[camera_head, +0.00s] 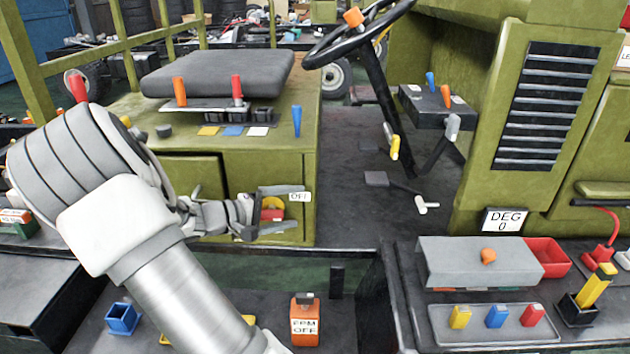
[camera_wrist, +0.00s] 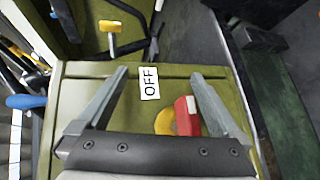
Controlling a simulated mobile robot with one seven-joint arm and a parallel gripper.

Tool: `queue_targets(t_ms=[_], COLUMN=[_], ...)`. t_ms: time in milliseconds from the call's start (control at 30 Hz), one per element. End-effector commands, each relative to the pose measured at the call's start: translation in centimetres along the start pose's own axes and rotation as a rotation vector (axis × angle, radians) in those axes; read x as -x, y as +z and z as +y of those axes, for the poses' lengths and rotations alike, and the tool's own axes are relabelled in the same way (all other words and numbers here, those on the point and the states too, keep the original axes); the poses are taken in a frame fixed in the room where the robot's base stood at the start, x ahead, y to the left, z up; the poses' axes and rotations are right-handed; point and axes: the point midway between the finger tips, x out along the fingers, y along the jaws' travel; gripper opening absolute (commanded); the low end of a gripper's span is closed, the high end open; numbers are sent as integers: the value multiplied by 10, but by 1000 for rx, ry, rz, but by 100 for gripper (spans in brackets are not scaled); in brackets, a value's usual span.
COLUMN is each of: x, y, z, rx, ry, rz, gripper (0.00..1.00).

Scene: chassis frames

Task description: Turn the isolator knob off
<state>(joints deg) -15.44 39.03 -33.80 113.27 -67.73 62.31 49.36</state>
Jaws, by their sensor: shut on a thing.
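The isolator knob is a red handle (camera_head: 272,214) on a yellow disc (camera_head: 273,203), on the front of the green seat box. My gripper (camera_head: 291,208) reaches it from the left, with one finger above and one below it. In the wrist view, the red handle (camera_wrist: 187,115) lies between the fingers, against the right finger, and the yellow disc (camera_wrist: 165,122) shows beside it. The gripper is shut on the knob, its fingers some way apart. A white OFF label (camera_wrist: 150,83) is by the knob; the palm hides the knob's lower part.
Red and orange levers (camera_head: 237,88) and a blue lever (camera_head: 297,120) stand on the box top. A steering wheel (camera_head: 360,30) and pedals are to the right.

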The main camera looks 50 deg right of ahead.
Motion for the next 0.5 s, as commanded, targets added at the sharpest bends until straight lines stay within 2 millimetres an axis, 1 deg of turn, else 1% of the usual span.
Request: queue_targets(t_ms=[33, 200, 233, 500], x=[-17, -17, -2, 1], y=[55, 54, 0, -1], z=[95, 95, 12, 10], rx=[-69, -72, -15, -14], ry=[268, 268, 7, 8], rz=[-243, -242, -4, -1], gripper=[56, 56, 56, 56])
